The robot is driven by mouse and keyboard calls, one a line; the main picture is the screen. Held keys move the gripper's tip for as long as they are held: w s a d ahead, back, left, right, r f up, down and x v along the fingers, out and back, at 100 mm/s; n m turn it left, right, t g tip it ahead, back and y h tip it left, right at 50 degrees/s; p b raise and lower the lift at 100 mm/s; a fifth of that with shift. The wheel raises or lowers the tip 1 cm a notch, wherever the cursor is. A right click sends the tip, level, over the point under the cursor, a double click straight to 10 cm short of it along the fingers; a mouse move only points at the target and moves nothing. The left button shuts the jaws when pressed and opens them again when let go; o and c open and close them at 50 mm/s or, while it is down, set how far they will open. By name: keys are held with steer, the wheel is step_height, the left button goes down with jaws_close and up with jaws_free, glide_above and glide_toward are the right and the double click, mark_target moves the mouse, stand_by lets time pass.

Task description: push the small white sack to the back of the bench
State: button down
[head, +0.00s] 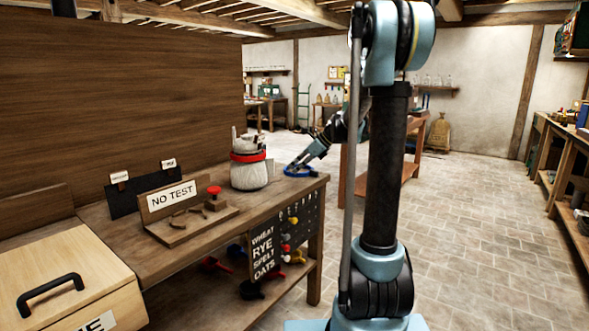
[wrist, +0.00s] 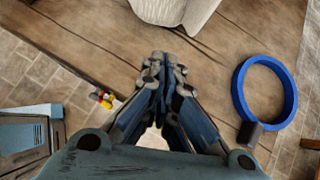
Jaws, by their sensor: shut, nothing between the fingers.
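The small white sack (head: 249,174) stands upright on the wooden bench (head: 138,252), near its right end. A red band circles its top and grey-white items show above the band. In the wrist view, only part of the sack (wrist: 172,10) shows at the top edge. My gripper (head: 296,165) is to the right of the sack in the head view, low over the bench end. In the wrist view my gripper (wrist: 163,62) is shut and empty, with a gap of bare wood between its tips and the sack.
A blue ring (wrist: 238,92) with a dark tab lies on the bench right of my gripper. A "NO TEST" sign (head: 172,196) on a wooden stand and a red knob (head: 214,191) are left of the sack. A tall wooden panel (head: 120,100) rises behind. A wooden box (head: 65,275) is front left.

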steer(key=x, duration=0.7)
steer(key=shift+w+a+f, duration=0.1)
steer(key=shift+a+f, duration=0.1)
steer(key=shift+f, duration=0.05)
steer(key=shift+w+a+r, duration=0.1)
steer(key=shift+w+a, duration=0.05)
steer(key=shift+a, duration=0.4)
steer(key=shift+w+a+r, duration=0.1)
steer(key=shift+w+a, duration=0.1)
steer(key=shift+a, duration=0.35)
steer(key=shift+w+a, duration=0.25)
steer(key=shift+a, duration=0.45)
steer(key=w+a, duration=0.2)
steer(key=a, duration=0.4)
steer(key=w+a, duration=0.2)
steer(key=a, duration=0.5)
steer(key=w+a, duration=0.2)
steer(key=a, duration=0.5)
steer(key=shift+w, duration=0.3)
steer(key=shift+d, duration=0.1)
